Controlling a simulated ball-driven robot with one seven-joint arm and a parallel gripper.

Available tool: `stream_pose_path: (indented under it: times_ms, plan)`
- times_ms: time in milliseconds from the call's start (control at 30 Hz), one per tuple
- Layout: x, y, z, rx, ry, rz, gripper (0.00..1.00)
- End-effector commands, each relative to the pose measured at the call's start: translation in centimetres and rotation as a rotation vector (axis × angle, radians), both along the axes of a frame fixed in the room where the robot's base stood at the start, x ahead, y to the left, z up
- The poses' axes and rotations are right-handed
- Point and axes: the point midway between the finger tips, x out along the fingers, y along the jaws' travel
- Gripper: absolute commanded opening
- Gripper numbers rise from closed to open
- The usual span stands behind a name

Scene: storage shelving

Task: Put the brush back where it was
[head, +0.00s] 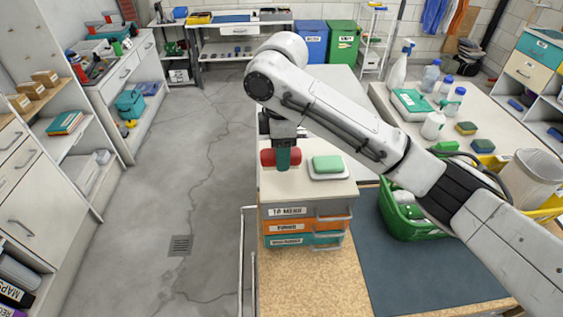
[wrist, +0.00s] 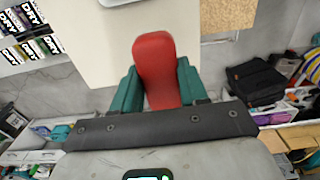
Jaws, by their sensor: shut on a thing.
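The brush, of which a red rounded part (head: 267,157) shows, is held over the top of a small drawer unit (head: 291,212). My gripper (head: 283,158) has green fingers and is shut on it, pointing down. Red shows on both sides of the near finger. In the wrist view the red part (wrist: 154,60) sits upright between the two green fingers (wrist: 156,85). No bristles can be made out. I cannot tell whether the brush touches the unit's top.
A green sponge on a white dish (head: 328,166) sits just right of my gripper on the unit. A green basket (head: 397,222) holding bottles stands further right. The floor at left is open.

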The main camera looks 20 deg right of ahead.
Motion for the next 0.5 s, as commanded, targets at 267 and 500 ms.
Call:
stream_pose_path:
  times_ms: [267, 500]
  plan:
    - [1.3, -0.5, -1.4, -0.001, 0.0, -0.001, 0.1]
    - [1.4, -0.5, -4.4, -0.001, 0.0, -0.001, 0.1]
